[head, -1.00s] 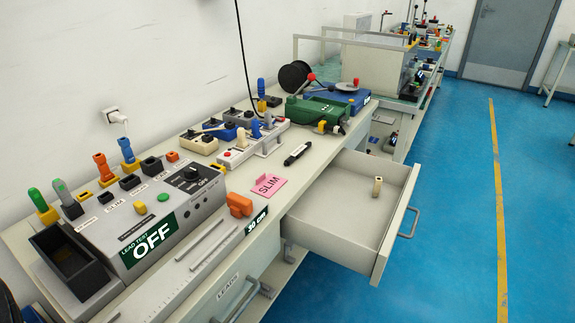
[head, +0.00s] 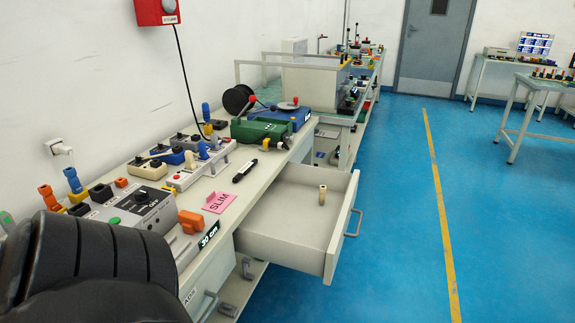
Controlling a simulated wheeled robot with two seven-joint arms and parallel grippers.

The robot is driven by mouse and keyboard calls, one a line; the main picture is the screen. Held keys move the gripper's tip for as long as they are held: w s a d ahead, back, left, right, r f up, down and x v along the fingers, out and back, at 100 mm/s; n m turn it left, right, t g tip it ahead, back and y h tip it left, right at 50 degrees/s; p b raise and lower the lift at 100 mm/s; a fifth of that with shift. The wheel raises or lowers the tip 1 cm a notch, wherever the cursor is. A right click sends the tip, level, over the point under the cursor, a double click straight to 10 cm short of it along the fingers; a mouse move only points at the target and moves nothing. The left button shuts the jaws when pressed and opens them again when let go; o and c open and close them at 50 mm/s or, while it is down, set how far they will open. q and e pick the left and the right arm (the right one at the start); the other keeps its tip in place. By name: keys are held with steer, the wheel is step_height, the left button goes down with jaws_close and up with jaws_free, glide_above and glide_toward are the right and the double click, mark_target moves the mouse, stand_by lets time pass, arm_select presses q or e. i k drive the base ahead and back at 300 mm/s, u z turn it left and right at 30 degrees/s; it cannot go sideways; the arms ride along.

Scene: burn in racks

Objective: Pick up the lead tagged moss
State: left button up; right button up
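I see no lead with a readable moss tag. Colored lead plugs stand along the wall side of the bench: an orange plug (head: 48,196), a blue plug (head: 73,181) in a yellow base, and a green tip (head: 7,221) at the left edge. A black ribbed part of my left arm fills the lower left and hides the near bench. Neither gripper's fingers show.
A grey test box (head: 145,210), an orange block (head: 191,221), a pink SLIM card (head: 218,202) and a black marker (head: 245,170) are on the bench. A green device (head: 262,131) and a blue case (head: 285,116) stand farther back. The open drawer juts over the aisle; the blue floor (head: 400,230) is clear.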

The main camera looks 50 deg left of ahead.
mark_target(246, 170)
steer(key=i, duration=2.4)
steer(key=u, duration=4.15)
